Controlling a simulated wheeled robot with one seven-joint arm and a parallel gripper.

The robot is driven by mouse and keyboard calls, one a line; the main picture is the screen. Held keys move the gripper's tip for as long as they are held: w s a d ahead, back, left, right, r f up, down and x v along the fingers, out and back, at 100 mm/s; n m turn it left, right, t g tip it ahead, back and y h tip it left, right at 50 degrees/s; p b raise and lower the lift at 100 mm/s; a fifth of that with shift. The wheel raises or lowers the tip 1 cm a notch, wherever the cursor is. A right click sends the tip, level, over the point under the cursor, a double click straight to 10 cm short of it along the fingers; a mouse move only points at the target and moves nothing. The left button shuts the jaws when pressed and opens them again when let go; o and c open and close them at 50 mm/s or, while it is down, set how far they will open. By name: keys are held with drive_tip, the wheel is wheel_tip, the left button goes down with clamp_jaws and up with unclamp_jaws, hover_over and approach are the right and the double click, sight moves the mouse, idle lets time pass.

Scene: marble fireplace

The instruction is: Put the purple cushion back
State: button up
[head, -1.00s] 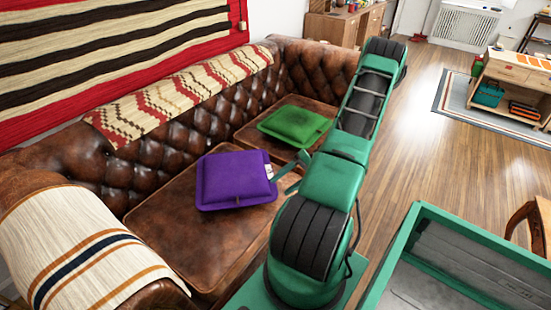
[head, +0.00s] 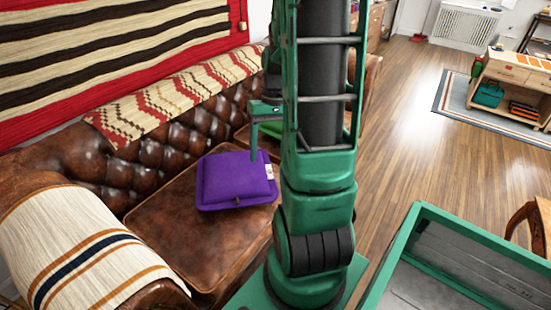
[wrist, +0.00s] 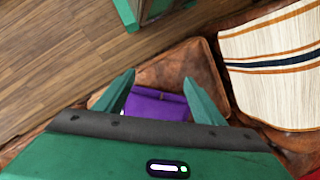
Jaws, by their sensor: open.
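The purple cushion (head: 236,180) lies flat on the near seat of the brown leather sofa (head: 185,235), with a white tag at its right edge. My gripper (head: 262,140) is above the cushion's far right corner in the head view, partly hidden by my green arm. In the wrist view, the open fingers of my gripper (wrist: 158,85) point toward the purple cushion (wrist: 158,104), which shows between and beyond them. Nothing is held.
A striped throw (head: 75,245) covers the near armrest, and a patterned throw (head: 170,95) lies over the backrest. A low wooden cabinet (head: 515,85) stands on a rug at the right. The wood floor (head: 410,140) between is clear.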

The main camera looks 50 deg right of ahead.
drive_tip(key=s+a+r+t+h, duration=0.1)
drive_tip(key=s+a+r+h, duration=0.1)
drive_tip(key=s+a+r, duration=0.7)
drive_tip(key=shift+s+a, duration=0.25)
drive_tip(key=shift+s, duration=0.85)
